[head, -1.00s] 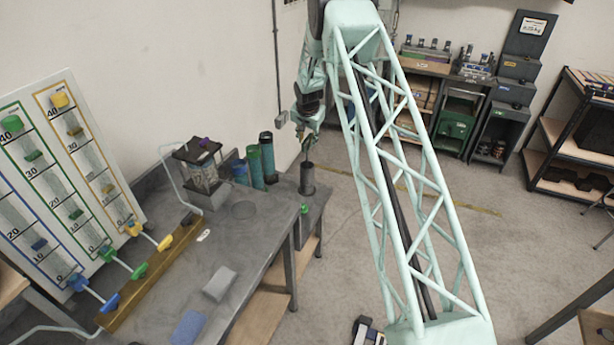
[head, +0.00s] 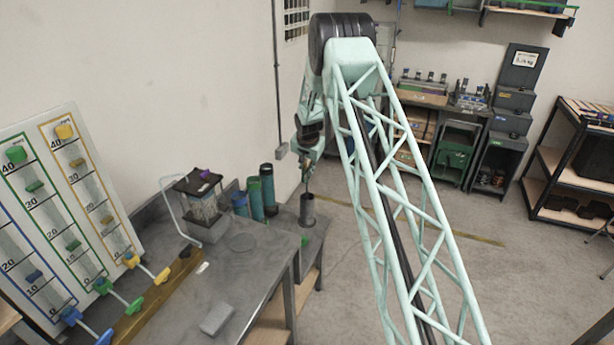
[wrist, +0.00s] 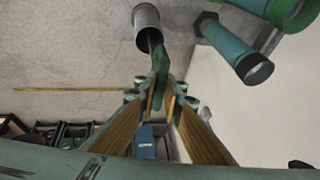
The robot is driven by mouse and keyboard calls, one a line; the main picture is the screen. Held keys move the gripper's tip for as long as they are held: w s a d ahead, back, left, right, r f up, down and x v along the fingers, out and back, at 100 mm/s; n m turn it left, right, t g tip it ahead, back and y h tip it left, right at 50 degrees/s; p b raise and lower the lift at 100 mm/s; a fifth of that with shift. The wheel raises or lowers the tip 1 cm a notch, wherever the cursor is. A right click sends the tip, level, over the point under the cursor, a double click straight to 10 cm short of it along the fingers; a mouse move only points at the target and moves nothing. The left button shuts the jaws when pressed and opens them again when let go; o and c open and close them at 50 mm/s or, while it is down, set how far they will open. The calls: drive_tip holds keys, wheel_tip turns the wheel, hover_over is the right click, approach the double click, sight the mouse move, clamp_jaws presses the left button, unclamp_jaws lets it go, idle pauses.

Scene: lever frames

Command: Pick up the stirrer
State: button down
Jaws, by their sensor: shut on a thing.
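The stirrer has a green handle (wrist: 160,63) and a dark thin rod; the rod (head: 307,187) also shows in the head view. My gripper (wrist: 157,97) is shut on the handle, its fingers on both sides of it. The stirrer hangs roughly upright, its rod reaching down to the mouth of a grey cylindrical cup (head: 307,212); the cup also shows in the wrist view (wrist: 146,18). The rod's lower end is hidden, apparently inside the cup. In the head view my gripper (head: 308,172) is small, above the cup.
Teal cylinders (head: 267,184) stand close to the left of the cup, near the wall. A lantern-like glass box (head: 204,210) and a slider board (head: 75,215) are farther left. A grey workbench (head: 255,270) lies in front. Open floor is on the right.

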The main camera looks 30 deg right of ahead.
wheel_tip(320, 180, up, 27)
drive_tip(key=b, duration=0.1)
drive_tip(key=shift+r, duration=0.2)
idle(0.5)
idle(0.7)
